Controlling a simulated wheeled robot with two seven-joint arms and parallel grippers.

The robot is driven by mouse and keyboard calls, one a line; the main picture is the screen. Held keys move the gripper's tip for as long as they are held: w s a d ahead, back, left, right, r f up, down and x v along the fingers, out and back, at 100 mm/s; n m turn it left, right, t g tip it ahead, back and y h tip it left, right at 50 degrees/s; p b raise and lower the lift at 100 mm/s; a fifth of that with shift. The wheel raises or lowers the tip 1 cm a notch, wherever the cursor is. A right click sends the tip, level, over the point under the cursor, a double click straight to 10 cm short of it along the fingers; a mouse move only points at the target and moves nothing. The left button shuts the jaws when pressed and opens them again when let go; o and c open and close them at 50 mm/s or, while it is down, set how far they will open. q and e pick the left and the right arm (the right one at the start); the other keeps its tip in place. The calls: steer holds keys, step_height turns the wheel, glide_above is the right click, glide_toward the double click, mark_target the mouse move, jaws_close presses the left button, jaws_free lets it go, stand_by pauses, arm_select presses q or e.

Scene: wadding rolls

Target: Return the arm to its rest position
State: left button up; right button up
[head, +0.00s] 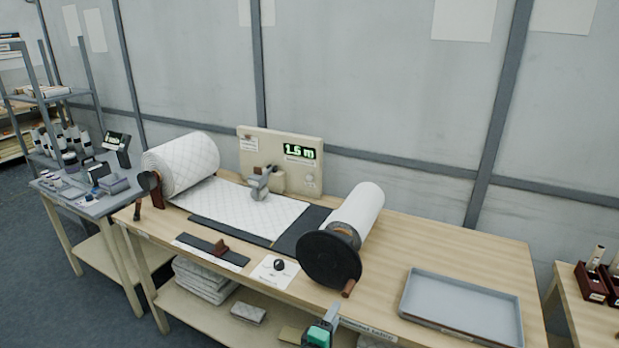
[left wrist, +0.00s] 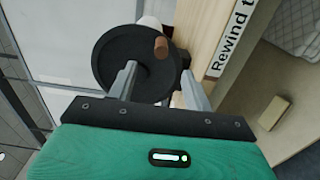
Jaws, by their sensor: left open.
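My left gripper (head: 331,314) shows at the bottom edge of the head view, with a green body and grey fingers. It is in front of the table, just below the black disc (head: 327,262) with a brown crank knob (head: 348,289). In the left wrist view my left gripper (left wrist: 160,78) has its two fingers apart with nothing held. There the black disc (left wrist: 120,62) and its brown knob (left wrist: 160,47) lie beyond the fingers; I cannot tell the exact gap. The rest of the left arm is hidden. My right gripper is not in view.
A wooden table (head: 440,240) holds a white quilted roll (head: 185,165), a smaller white roll (head: 362,207), a display panel (head: 255,145) reading 1.5 m, and a grey tray (head: 462,305). A lower shelf (head: 190,312) holds folded wadding. A grey side table (head: 110,205) stands left.

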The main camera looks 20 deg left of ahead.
arm_select(q)
steer(key=shift+f, duration=0.1)
stand_by(0.3)
steer(key=s+f+m+g, duration=0.35)
steer(key=s+f, duration=0.35)
steer(key=f, duration=0.5)
steer(key=s+f+m+g, duration=0.35)
steer(key=s+f, duration=0.35)
steer(key=f, duration=0.5)
steer(key=s+f+m+g, duration=0.2)
steer(key=s+f+m, duration=0.2)
steer(key=s+f, duration=0.55)
steer(key=s+a+f+m+g, duration=0.2)
steer(key=s+f, duration=0.4)
steer(key=s, duration=0.4)
steer(key=s+a+f+m+g, duration=0.2)
steer(key=s+f, duration=0.4)
steer(key=s, duration=0.5)
steer(key=s+a+f+m+g, duration=0.2)
steer(key=s+f+m+g, duration=0.2)
steer(key=s, duration=0.7)
step_height(320, 180, down, 2)
steer(key=shift+f+m+y, duration=0.2)
steer(key=shift+m+y, duration=0.1)
steer(key=shift+m, duration=0.3)
